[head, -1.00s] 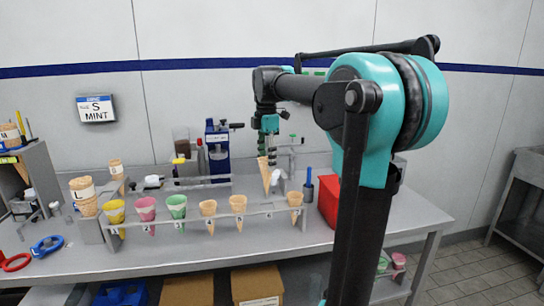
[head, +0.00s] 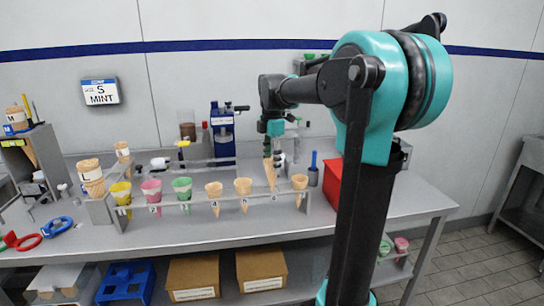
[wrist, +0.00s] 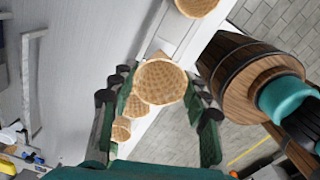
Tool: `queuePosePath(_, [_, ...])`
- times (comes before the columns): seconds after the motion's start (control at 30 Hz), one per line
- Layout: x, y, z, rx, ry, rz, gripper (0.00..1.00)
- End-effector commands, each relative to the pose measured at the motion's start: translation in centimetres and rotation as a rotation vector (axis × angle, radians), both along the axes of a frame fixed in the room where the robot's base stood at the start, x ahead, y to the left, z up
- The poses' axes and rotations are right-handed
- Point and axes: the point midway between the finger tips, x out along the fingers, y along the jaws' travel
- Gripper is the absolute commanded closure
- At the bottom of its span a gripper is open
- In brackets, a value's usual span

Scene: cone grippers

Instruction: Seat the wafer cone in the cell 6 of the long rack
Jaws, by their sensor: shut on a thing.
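My gripper (head: 268,150) is shut on a tan wafer cone (head: 269,175), held tip down. In the wrist view the cone's round mouth (wrist: 160,82) lies between the two dark green fingers. The long rack (head: 230,203) runs along the table's front and carries numbered cells. Yellow (head: 121,193), pink (head: 152,190) and green (head: 182,188) cones stand in its left cells, then two plain wafer cones (head: 214,190) (head: 243,187). Another wafer cone (head: 300,183) stands near the right end. The held cone is over the gap before it, its tip near rail height; whether it touches is unclear.
A red box (head: 333,183) stands right of the rack. Behind it are a blue machine (head: 222,135) and a dark cup with a blue handle (head: 313,175). A tall wafer stack (head: 91,178) stands at the rack's left end. The table front (head: 190,232) is clear.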

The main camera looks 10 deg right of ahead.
Motion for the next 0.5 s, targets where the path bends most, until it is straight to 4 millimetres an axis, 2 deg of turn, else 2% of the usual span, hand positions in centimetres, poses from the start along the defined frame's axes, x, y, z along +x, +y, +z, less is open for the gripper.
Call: queuePosePath(0.5, [0.0, 0.0, -3.8, 0.000, 0.000, 0.000, 0.65])
